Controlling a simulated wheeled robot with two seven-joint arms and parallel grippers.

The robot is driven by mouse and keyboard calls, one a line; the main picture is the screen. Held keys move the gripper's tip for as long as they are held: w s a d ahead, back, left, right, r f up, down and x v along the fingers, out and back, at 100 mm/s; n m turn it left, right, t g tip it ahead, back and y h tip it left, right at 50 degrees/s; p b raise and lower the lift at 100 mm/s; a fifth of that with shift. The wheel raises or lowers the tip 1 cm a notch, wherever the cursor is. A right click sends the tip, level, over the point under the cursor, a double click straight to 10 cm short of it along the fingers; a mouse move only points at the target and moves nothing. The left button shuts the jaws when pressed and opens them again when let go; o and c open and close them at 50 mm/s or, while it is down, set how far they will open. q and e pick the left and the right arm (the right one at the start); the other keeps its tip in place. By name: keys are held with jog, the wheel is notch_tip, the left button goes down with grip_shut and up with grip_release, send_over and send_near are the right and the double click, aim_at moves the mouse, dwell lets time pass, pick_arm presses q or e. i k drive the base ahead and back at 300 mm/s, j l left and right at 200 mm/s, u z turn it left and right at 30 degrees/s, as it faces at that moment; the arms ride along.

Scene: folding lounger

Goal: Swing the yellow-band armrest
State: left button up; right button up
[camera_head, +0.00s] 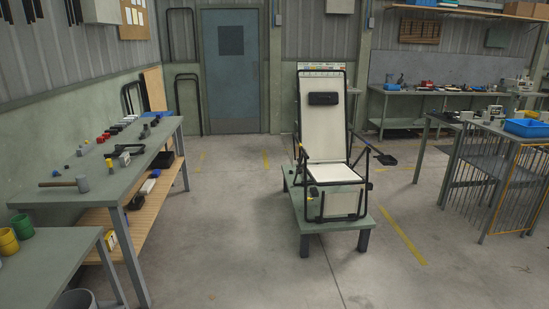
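The folding lounger (323,132) stands upright on a low green platform (293,195) in the middle of the room. It has a black tube frame, a cream backrest, a cream seat (333,173) and a black headrest pad (323,99). Dark armrest bars show along its left side (301,157) and right side (362,143). The coloured bands are too small for me to tell surely which armrest has the yellow one. Neither of my grippers is in view.
A long workbench (128,180) with tools stands at left, and a nearer table (50,270) at lower left. A wire-sided bench (500,165) stands at right. The floor (240,260) in front of the platform is clear. A blue door (232,90) is behind.

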aim_at(301, 146)
jog(key=i+j+z, duration=0.1)
jog(key=i, duration=1.55)
jog(key=i+j+z, duration=0.15)
jog(key=i, duration=0.25)
jog(key=i+z, duration=0.1)
jog(key=i, duration=0.25)
